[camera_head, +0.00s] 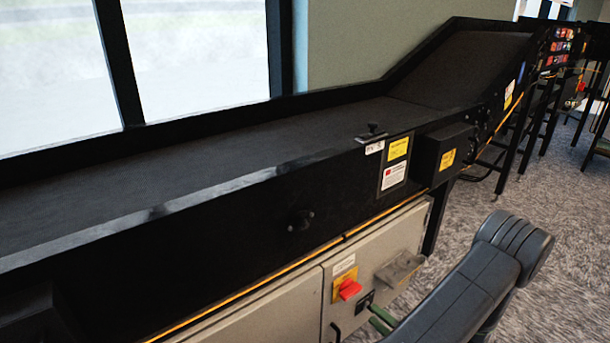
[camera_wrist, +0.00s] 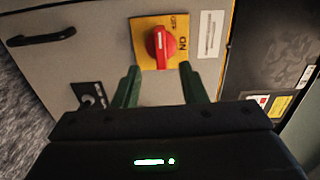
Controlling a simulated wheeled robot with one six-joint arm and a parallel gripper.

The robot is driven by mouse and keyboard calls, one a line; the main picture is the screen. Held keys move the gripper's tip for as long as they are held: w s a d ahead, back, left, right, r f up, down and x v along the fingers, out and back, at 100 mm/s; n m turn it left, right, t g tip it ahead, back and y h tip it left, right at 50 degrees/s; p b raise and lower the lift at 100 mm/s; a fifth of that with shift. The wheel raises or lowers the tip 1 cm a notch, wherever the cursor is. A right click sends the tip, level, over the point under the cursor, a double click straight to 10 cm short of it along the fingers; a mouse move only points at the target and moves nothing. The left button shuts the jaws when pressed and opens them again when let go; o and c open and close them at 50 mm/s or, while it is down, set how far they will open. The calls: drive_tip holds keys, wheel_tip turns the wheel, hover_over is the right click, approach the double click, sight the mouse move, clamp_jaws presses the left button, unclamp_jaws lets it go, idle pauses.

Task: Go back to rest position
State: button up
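A red rotary switch (camera_head: 350,289) on a yellow plate sits on the front of a grey cabinet. In the wrist view the switch (camera_wrist: 160,43) is upright in the picture, with ON printed to its right and OFF above. Its white mark runs vertically. My gripper (camera_wrist: 159,68) has two green fingers spread apart, with nothing between them. The fingertips point toward the switch plate, just below the knob in the wrist view, and do not appear to touch it. In the head view my gripper's green fingers (camera_head: 380,318) show partly beside my dark arm, below and right of the switch.
A long black conveyor (camera_head: 300,130) runs above the grey cabinet (camera_head: 275,315) and rises at the right. A black box (camera_head: 440,152) juts from its side. A black cabinet handle (camera_wrist: 40,37) is near the switch. Carpeted floor (camera_head: 545,215) lies open at right.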

sight(353, 294)
drive_tip(key=shift+m, duration=0.3)
drive_tip(key=b+x, duration=0.2)
drive_tip(key=x, duration=0.7)
drive_tip(key=shift+w+a, duration=0.25)
drive_tip(key=shift+w, duration=0.05)
drive_tip(key=m+p, duration=0.1)
drive_tip(key=m, duration=0.1)
drive_tip(key=m+p, duration=0.1)
drive_tip(key=m, duration=0.1)
drive_tip(key=shift+r, duration=0.4)
drive_tip(key=shift+d+m+p, duration=0.1)
drive_tip(key=shift+m+p, duration=0.8)
drive_tip(key=shift+m, duration=0.1)
drive_tip(key=shift+f, duration=0.1)
